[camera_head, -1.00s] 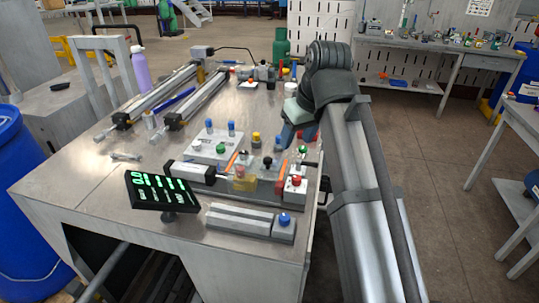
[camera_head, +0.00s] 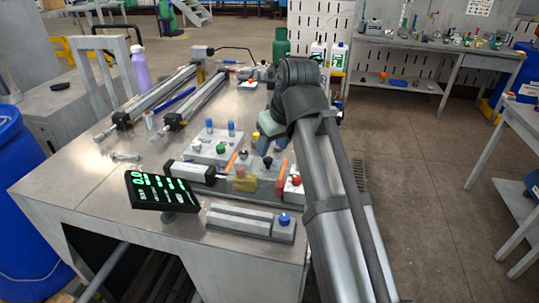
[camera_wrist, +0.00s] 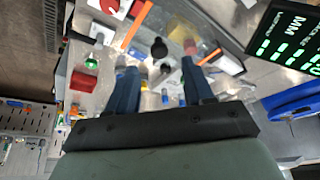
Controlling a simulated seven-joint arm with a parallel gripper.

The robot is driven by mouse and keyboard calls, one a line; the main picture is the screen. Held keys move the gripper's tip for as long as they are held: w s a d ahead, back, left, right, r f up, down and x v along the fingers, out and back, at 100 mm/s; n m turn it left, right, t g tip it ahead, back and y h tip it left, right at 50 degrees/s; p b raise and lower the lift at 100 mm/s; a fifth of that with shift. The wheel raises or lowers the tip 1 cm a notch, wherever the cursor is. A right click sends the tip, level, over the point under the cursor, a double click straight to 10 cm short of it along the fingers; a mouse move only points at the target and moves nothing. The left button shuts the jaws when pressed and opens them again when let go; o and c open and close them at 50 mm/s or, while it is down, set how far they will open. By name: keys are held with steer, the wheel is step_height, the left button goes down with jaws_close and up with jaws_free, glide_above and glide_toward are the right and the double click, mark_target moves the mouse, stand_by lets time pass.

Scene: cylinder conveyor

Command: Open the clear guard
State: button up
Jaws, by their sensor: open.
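The clear guard (camera_head: 262,187) is a see-through panel on the conveyor fixture in the head view, with a yellow part (camera_head: 244,182) showing through it. It also appears in the wrist view (camera_wrist: 185,38), at the top centre. A black knob (camera_head: 267,163) stands at the guard's far edge; in the wrist view the knob (camera_wrist: 158,48) lies between and beyond my fingertips. My gripper (camera_wrist: 160,67) is open and empty, with blue fingers on either side of the knob's line. In the head view my gripper (camera_head: 272,143) is partly hidden by my wrist. Contact cannot be told.
A red button (camera_head: 296,181) sits right of the guard. A digital display (camera_head: 160,190) stands front left. A grey block with a blue knob (camera_head: 284,219) lies in front. Blue pegs (camera_head: 231,127) stand on a plate behind. Open table lies at front left.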

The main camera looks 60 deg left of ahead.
mark_target(268, 159)
steer(key=shift+x, duration=2.55)
jaws_close()
